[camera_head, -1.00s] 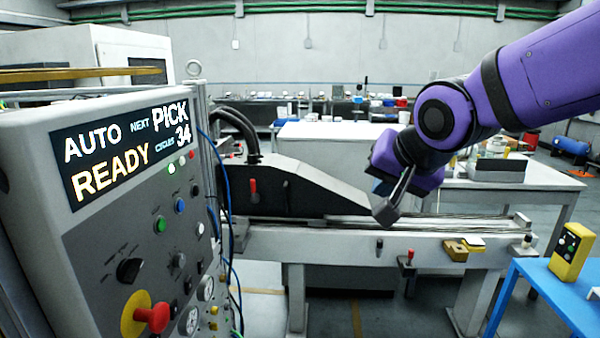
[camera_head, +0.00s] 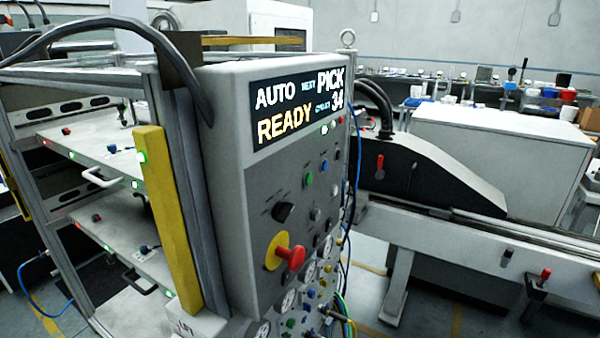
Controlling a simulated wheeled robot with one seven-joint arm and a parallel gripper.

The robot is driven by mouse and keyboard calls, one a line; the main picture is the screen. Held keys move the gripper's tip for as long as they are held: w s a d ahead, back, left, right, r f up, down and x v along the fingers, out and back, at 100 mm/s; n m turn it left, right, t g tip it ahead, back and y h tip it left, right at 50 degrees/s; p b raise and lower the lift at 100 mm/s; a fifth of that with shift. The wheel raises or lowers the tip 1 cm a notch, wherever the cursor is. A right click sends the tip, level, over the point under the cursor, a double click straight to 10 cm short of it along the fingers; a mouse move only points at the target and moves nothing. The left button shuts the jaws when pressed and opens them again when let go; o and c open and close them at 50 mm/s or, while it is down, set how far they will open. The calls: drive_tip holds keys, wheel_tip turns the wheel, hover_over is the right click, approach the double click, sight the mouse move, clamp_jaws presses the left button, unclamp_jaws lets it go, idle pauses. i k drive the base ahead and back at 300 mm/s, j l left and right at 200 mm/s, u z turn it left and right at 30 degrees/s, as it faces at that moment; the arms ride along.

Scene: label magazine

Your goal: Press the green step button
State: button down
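A grey control panel (camera_head: 222,120) stands in the middle of the view. I cannot read the labels, so I cannot tell whether this is the step button. Another small green knob (camera_head: 291,322) is low on the panel's lower part. My gripper is not in view.
A red emergency knob on a yellow disc (camera_head: 272,252) and a black rotary switch (camera_head: 283,211) project from the panel. A rack with drawers (camera_head: 95,145) and a yellow post (camera_head: 167,215) stand left. A conveyor (camera_head: 480,240) runs right. Blue hoses hang beside the panel.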

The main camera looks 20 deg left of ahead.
sight(309, 179)
drive_tip(key=u, duration=1.25)
